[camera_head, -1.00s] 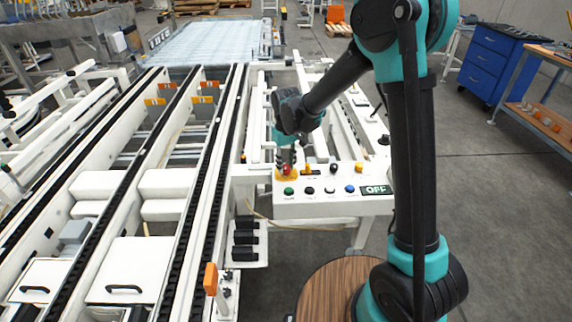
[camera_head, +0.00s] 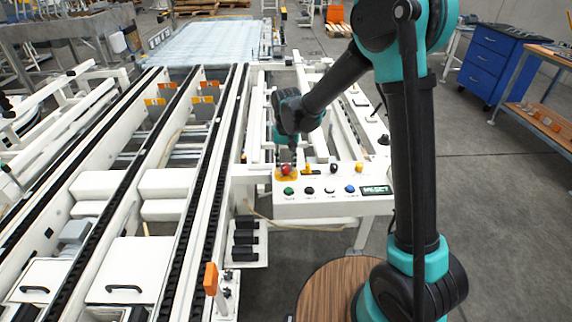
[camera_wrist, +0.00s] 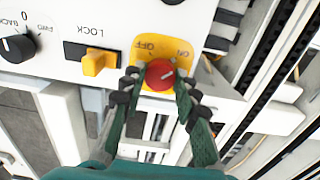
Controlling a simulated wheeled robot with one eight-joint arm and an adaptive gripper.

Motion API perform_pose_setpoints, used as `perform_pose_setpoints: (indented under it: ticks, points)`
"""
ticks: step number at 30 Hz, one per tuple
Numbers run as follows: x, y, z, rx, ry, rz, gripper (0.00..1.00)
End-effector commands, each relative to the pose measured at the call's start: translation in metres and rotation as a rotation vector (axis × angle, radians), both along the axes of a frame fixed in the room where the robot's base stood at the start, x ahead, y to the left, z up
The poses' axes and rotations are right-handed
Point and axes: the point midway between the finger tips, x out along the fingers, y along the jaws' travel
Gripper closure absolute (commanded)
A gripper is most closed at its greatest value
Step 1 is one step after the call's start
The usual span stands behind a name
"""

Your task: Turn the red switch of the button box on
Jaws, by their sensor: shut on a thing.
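The white button box (camera_head: 300,207) stands at the middle right in the head view. Its red switch (camera_wrist: 159,74) is a round knob on a yellow plate (camera_wrist: 160,35) marked OFF and ON. The white line on the knob slants up and right, toward ON. The switch also shows in the head view (camera_head: 286,170). My gripper (camera_wrist: 157,79) has its two dark green and black fingers on either side of the switch, shut on it. The box's display (camera_head: 376,190) is lit green; its text is too small to read.
A yellow LOCK switch (camera_wrist: 98,62) and a black selector knob (camera_wrist: 17,46) sit beside the red switch. Green (camera_head: 288,190), black (camera_head: 309,190) and blue (camera_head: 350,189) buttons line the box's front. Conveyor rails (camera_head: 205,170) run on the left.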

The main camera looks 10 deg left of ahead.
Motion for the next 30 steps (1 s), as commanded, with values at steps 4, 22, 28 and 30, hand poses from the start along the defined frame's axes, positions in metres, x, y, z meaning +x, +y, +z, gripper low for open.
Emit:
perform_pose_setpoints:
  ticks: [4, 22, 28, 30]
  points:
    - [0.0, 0.0, 0.0, 0.0, -0.001, -0.003, 0.99]
    - [0.0, 0.0, 0.0, 0.0, 0.0, -0.001, 0.49]
    - [0.0, 0.0, 0.01, 0.0, 0.0, -0.001, 0.49]
    - [0.0, 0.0, 0.021, 0.0, 0.0, -0.001, 0.49]
